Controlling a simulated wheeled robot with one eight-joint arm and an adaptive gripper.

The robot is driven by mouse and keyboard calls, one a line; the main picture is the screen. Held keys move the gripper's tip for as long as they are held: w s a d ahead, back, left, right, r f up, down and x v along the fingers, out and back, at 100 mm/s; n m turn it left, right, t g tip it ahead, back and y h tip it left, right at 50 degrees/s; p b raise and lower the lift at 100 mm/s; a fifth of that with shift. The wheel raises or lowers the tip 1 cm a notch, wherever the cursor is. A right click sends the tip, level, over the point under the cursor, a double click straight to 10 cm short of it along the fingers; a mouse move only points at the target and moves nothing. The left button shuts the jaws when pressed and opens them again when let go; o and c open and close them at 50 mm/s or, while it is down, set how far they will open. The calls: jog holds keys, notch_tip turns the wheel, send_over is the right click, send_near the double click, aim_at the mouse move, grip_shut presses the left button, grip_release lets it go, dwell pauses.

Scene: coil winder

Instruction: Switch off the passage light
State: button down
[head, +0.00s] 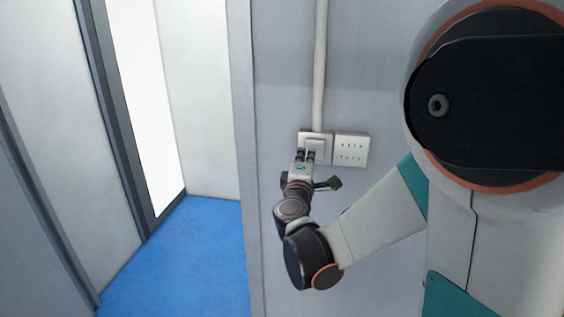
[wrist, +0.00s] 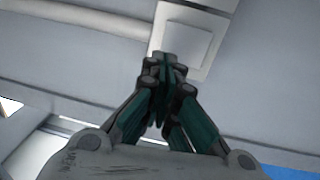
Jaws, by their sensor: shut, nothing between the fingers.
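A white light switch (head: 317,144) with a square rocker is fixed on the grey wall at the foot of a vertical conduit. It also shows in the wrist view (wrist: 197,36), at the top centre. My gripper (head: 305,156) is at the lower part of the switch in the head view, fingers pointing at it. In the wrist view the closed fingertips (wrist: 165,62) overlap the lower edge of the switch plate. Whether they touch it I cannot tell. The gripper is shut and empty. The rocker's on or off position cannot be made out.
A white socket plate (head: 351,149) with several slots sits just right of the switch. A pale conduit (head: 319,70) runs up the wall. The wall's edge (head: 243,150) is to the left, beside an open passage with a blue floor (head: 185,260) and a bright doorway (head: 147,100).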

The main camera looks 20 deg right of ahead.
aim_at(309, 141)
jog(key=x, duration=0.5)
jog(key=shift+w+d+p, duration=0.2)
jog(key=shift+w+p, duration=0.05)
jog(key=shift+p, duration=0.1)
